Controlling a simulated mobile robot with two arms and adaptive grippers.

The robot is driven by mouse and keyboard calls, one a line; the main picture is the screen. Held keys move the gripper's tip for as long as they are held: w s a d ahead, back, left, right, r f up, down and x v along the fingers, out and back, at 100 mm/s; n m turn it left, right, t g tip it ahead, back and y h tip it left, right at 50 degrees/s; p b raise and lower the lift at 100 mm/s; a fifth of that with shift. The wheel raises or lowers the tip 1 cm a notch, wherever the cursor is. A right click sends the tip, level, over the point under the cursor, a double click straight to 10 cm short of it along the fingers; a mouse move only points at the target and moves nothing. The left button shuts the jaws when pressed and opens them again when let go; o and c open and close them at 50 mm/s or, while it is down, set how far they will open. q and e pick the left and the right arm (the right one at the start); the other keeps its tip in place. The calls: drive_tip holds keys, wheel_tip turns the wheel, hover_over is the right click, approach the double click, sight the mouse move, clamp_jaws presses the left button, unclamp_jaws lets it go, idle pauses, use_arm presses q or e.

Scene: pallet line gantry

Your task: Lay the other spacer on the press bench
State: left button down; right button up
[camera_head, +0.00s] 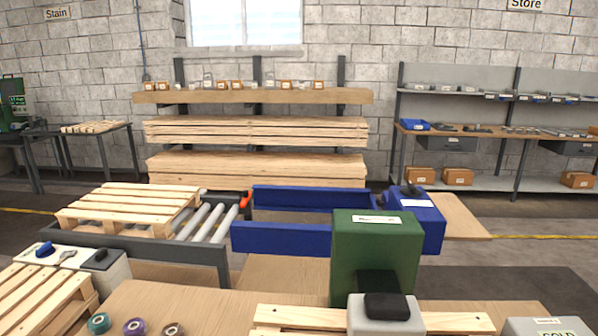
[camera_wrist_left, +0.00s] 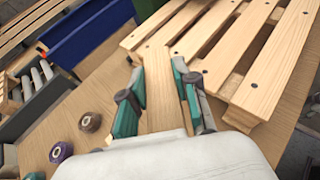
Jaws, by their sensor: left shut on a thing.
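In the left wrist view, my left gripper (camera_wrist_left: 158,88) has teal finger pads closed on a narrow pale wooden strip (camera_wrist_left: 157,62), which looks like the spacer. The strip points away from the palm, with its far end near a slatted wooden pallet (camera_wrist_left: 262,75); I cannot tell whether they touch. The wooden bench top (camera_wrist_left: 115,85) shows below. In the head view a green machine (camera_head: 375,245), likely the press, stands behind the near bench (camera_head: 215,305). My left gripper does not show clearly there, and my right gripper is in neither view.
Small spools (camera_head: 134,326) stand at the bench's near left. A pallet (camera_head: 275,318) lies at the front; a grey block with a black top (camera_head: 360,318) stands before it. Blue rails (camera_head: 280,238) and a roller conveyor (camera_head: 200,222) carrying another pallet (camera_head: 130,205) lie beyond.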

use_arm(q)
drive_tip(key=shift+m+g+h, duration=0.7)
drive_tip(key=shift+m+g, duration=0.1)
drive_tip(key=s, duration=0.1)
drive_tip(key=s+d+r, duration=0.1)
drive_tip(key=s+d, duration=0.1)
drive_tip(key=shift+d+r, duration=0.1)
drive_tip(key=shift+r, duration=0.2)
drive_tip(key=shift+f, duration=0.1)
drive_tip(key=shift+w, duration=0.15)
